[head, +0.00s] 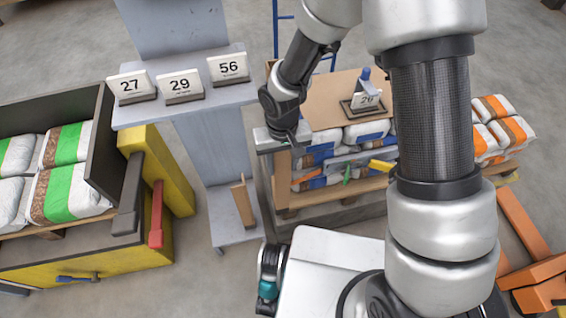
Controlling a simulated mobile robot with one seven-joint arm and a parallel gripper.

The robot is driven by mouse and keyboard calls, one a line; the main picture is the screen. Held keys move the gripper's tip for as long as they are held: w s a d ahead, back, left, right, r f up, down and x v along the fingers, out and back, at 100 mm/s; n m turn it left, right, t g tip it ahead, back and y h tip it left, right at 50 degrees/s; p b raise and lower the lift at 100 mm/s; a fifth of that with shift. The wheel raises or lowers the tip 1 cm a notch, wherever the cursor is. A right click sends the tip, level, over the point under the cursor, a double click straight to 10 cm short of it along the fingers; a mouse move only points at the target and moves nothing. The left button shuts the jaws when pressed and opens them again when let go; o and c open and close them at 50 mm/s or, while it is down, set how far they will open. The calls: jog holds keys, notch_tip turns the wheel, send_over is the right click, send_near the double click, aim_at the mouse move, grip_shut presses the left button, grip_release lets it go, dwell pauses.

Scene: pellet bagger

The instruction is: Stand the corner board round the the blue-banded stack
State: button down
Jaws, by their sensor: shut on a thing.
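The blue-banded stack (372,131) of bags stands right of centre, topped by a brown sheet (335,95). My gripper (284,138) is over the stack's near left corner, small in view. It is shut on the top of a brown upright strip, which looks like the corner board (283,180). The strip stands upright beside the stack's left corner; whether it touches the bags I cannot tell. Another brown angled board (243,204) leans on the grey stand to the left.
A grey stand (205,110) with cards 27, 29 and 56 is left. A yellow-and-dark bin (90,255) holds green-banded bags. Orange-banded bags (500,125) are right. A grey rail (345,215) runs before the stack.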

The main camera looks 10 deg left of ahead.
jog(key=w+d+f+b, duration=0.1)
jog(key=w+f, duration=0.3)
jog(key=w, duration=0.4)
jog(key=shift+d+f, duration=0.2)
jog(key=shift+d, duration=0.65)
jog(key=c, duration=1)
grip_release()
notch_tip(320, 180, up, 17)
jog(key=p, duration=0.3)
jog(key=shift+r, duration=0.2)
jog(key=shift+d+r, duration=0.1)
